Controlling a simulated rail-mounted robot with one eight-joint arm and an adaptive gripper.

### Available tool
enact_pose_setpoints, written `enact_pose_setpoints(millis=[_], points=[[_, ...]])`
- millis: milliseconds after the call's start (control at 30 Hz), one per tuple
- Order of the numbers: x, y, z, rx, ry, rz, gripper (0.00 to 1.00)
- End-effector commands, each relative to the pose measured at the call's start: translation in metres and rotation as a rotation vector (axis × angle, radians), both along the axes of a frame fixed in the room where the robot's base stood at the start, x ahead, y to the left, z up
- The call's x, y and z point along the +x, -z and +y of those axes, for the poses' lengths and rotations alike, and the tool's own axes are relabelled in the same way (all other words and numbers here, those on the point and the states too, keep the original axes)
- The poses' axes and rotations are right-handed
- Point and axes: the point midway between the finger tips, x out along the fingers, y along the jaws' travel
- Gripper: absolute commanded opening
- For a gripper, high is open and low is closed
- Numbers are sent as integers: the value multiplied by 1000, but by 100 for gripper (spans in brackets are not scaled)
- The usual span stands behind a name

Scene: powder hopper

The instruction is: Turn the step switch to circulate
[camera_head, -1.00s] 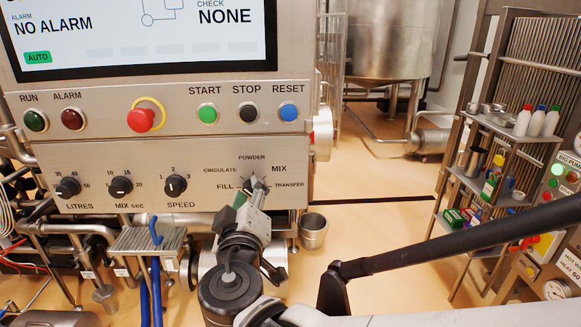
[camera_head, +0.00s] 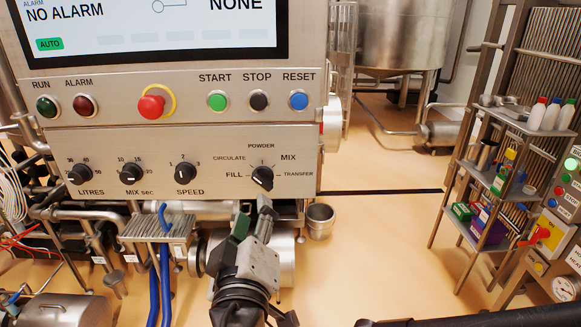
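The step switch (camera_head: 262,178) is a black knob at the right of the control panel. Its labels run FILL, CIRCULATE, POWDER, MIX and TRANSFER around it. The knob is tilted, its upper end leaning to the upper left; which label it marks is not clear. My gripper (camera_head: 262,207) is just below the switch in the picture, seen from behind, pointing up towards it. A small gap shows between its tip and the knob, and it appears to hold nothing. Its finger spacing is hard to make out.
LITRES (camera_head: 79,174), MIX sec (camera_head: 131,173) and SPEED (camera_head: 184,173) knobs sit left of the switch. The red emergency button (camera_head: 151,107) and START button (camera_head: 217,101) are above. A small metal grating (camera_head: 158,228) juts out lower left. Open floor lies right of the panel.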

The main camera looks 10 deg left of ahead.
Motion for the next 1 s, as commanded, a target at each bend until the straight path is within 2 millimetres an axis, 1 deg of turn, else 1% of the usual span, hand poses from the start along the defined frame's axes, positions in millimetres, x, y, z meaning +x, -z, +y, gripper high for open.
enact_pose_setpoints(millis=[33, 200, 400, 667, 767, 833, 867, 1000], points=[[-6, 0, 0, 0, -3, 0, 32], [-16, 0, -2, 0, -1, 0, 32], [-19, 0, -2, 0, 0, 0, 32], [-17, 1, -5, -1, 6, 6, 32], [-9, 7, -17, -3, 35, 38, 32], [1, 16, -35, -5, 73, 84, 32], [5, 20, -43, -5, 93, 109, 32], [24, 45, -92, 3, 191, 243, 32]])
